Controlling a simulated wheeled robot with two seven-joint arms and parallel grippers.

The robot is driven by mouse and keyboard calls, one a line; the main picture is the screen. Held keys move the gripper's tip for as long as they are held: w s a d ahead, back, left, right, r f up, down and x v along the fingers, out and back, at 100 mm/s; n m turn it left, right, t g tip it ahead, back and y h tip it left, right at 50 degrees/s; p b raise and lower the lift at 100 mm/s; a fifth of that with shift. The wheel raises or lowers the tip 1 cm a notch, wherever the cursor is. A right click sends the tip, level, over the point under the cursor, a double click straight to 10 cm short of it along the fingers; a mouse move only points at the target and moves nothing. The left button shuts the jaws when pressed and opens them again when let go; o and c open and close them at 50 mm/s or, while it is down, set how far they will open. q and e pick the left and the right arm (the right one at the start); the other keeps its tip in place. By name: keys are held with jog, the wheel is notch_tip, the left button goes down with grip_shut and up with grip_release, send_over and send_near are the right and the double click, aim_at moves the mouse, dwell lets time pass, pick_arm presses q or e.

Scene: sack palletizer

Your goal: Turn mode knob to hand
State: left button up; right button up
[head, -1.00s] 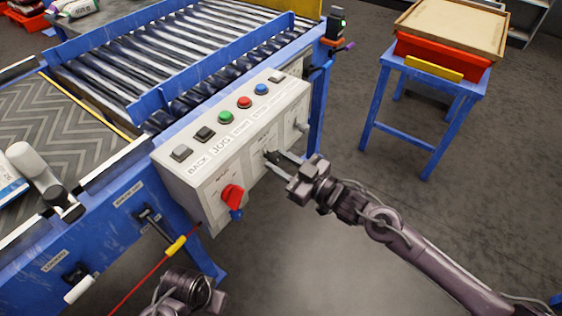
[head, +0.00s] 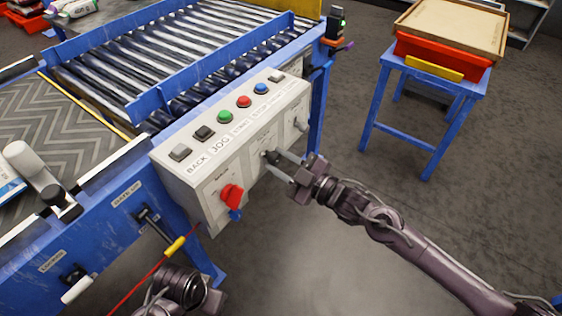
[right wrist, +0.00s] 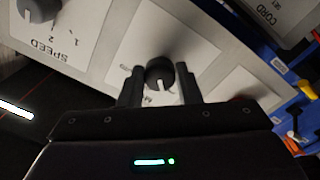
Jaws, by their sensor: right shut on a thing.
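The control box (head: 200,178) is a pale box on the blue conveyor frame. The mode knob (right wrist: 160,73) is a dark round knob with a pale pointer mark on a white label plate; the plate's lettering is mostly hidden. My right gripper (head: 275,163) is at this middle knob on the box front. In the right wrist view its two fingers (right wrist: 159,88) stand on either side of the knob, shut on it. The knob is largely hidden in the head view, and I cannot read which setting it points to.
A red rotary switch (head: 231,196) sits left of the knob, and the speed knob (right wrist: 38,8) shows in the wrist view. Several buttons line the box top, including a green one (head: 225,117). A red cord (head: 140,284) runs below. A blue stand (head: 425,100) stands right; floor between is clear.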

jog(key=o, duration=1)
jog(key=shift+c, duration=0.2)
jog(key=shift+s+d, duration=0.25)
jog(key=shift+d, duration=0.05)
pick_arm(q)
jog(key=shift+w+f+p, duration=0.2)
jog(key=shift+w+f, duration=0.05)
jog(key=shift+f, duration=0.35)
jog(key=shift+w+f+p, duration=0.15)
jog(key=shift+w+f, duration=0.1)
jog(key=shift+f, duration=0.35)
pick_arm(e)
jog(key=v, duration=0.7)
